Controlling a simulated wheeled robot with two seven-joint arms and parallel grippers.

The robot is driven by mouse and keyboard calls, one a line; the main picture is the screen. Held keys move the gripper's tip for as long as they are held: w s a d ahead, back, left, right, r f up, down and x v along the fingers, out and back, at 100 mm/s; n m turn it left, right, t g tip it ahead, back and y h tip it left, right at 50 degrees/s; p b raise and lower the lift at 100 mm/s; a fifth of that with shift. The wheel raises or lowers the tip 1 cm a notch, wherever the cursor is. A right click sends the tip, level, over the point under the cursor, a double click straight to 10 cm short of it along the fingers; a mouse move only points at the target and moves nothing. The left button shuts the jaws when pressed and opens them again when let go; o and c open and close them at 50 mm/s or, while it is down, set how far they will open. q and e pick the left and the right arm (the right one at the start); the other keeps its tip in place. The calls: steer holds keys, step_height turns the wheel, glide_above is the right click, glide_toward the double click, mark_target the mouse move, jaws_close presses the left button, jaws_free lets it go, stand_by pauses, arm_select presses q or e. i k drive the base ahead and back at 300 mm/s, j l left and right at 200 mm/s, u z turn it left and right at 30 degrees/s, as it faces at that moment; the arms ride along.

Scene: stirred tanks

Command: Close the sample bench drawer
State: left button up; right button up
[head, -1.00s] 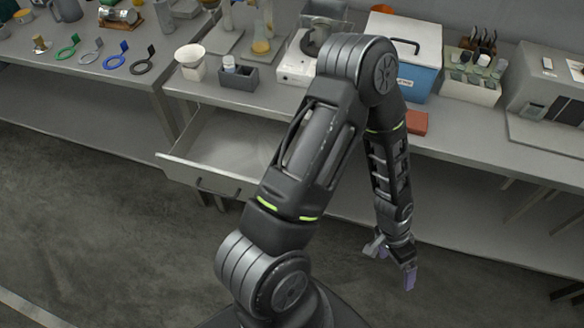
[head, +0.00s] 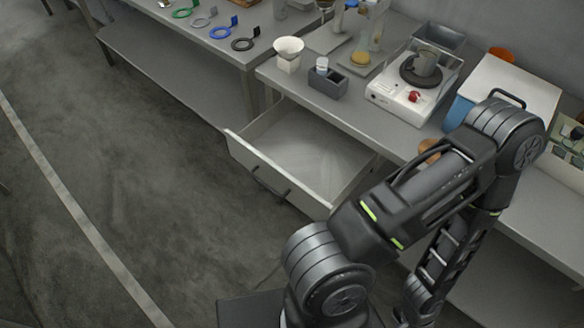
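The sample bench drawer (head: 302,148) stands pulled out from under the bench top in the head view. It looks empty. Its light front panel faces the open floor and carries a dark handle (head: 270,182). One of my arms rises from the bottom and bends down on the right, in front of the bench and to the right of the drawer. It hides the drawer's right front corner. The end of that arm runs out at the bottom edge, so its gripper is not visible. My other arm does not show.
The bench top (head: 300,92) holds a white funnel on a stand (head: 288,54), a dark grey holder (head: 327,84), a white stirrer-like device (head: 412,88) and a blue and white box (head: 515,88). The floor (head: 130,170) left of the drawer is clear.

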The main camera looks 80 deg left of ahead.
mark_target(302, 158)
steer(key=i+u, duration=0.2)
steer(key=u, duration=2.95)
